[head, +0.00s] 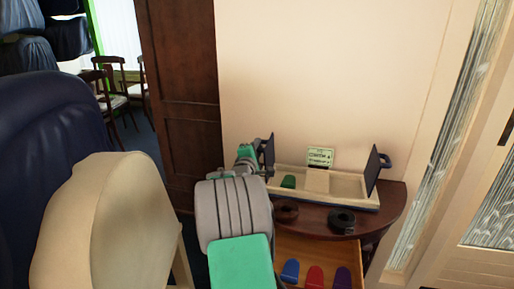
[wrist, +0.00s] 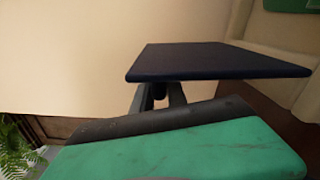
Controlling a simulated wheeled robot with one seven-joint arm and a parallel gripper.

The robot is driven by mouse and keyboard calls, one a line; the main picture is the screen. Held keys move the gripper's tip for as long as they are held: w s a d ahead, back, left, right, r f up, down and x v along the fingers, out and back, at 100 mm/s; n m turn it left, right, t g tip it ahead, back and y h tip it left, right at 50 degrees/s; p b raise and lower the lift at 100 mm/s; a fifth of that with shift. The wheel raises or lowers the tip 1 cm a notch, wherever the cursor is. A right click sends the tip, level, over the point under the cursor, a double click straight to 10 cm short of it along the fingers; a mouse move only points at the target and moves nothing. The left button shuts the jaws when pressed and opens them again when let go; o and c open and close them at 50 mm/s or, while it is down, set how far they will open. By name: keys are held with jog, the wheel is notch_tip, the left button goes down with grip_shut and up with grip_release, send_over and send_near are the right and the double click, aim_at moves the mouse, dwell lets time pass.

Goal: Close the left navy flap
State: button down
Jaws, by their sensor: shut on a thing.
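The left navy flap (head: 269,157) stands upright at the left end of a cream tray (head: 345,197) on a half-round table. In the wrist view the flap (wrist: 215,62) is a flat dark panel. My gripper (head: 260,151) reaches it from the left, on its outer side. In the wrist view my gripper's grey fingers (wrist: 160,96) are shut on the flap at its near edge; its handle there is mostly hidden. The right navy flap (head: 373,170) also stands upright, with a loop handle on its outer side.
A green pad (head: 288,182) and a cream block (head: 317,181) sit in the tray. An open drawer (head: 343,252) below holds blue, red and purple pieces. A cream padded chair (head: 105,220) stands left.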

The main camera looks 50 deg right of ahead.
jog(key=s+d+f+m+b, duration=0.1)
jog(key=s+d+m+b, duration=0.1)
jog(key=s+m+b, duration=0.4)
jog(key=s+d+f+m+b, duration=0.1)
jog(key=s+d+m+b, duration=0.2)
jog(key=s+m+b, duration=0.3)
jog(key=shift+s+d+f+m, duration=0.15)
jog(key=shift+s+d+m, duration=0.15)
jog(key=shift+s, duration=0.2)
dwell(0.6)
